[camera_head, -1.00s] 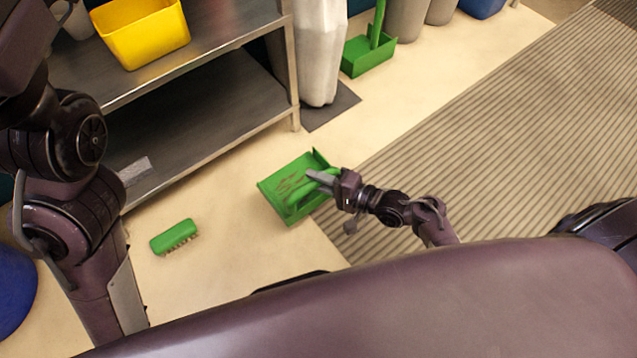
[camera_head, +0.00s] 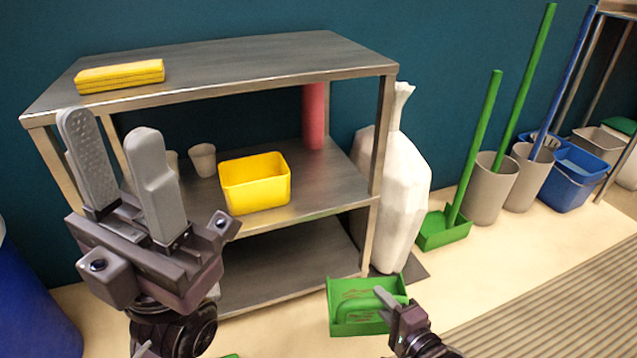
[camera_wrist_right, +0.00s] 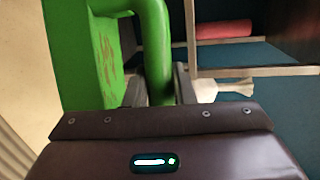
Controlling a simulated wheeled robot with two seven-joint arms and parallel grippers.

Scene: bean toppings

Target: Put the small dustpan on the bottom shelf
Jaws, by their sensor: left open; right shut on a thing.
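The small green dustpan (camera_head: 345,291) is low in front of the shelf's right end in the head view, with brown marks on its pan. My right gripper (camera_head: 384,299) is shut on its handle. The right wrist view shows the dustpan (camera_wrist_right: 85,60) close up, its handle between the fingers (camera_wrist_right: 162,88). The metal shelf unit has a bottom shelf (camera_head: 290,262), whose visible part is bare. My left gripper (camera_head: 125,180) is open and empty, raised in front of the shelf's left side and hiding part of it.
A yellow bin (camera_head: 255,184) and cups (camera_head: 203,160) stand on the middle shelf. A yellow sponge-like block (camera_head: 120,76) lies on top. A white sack (camera_head: 405,190) stands right of the shelf, by a long-handled green dustpan (camera_head: 445,232). Striped matting (camera_head: 540,315) covers the right floor.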

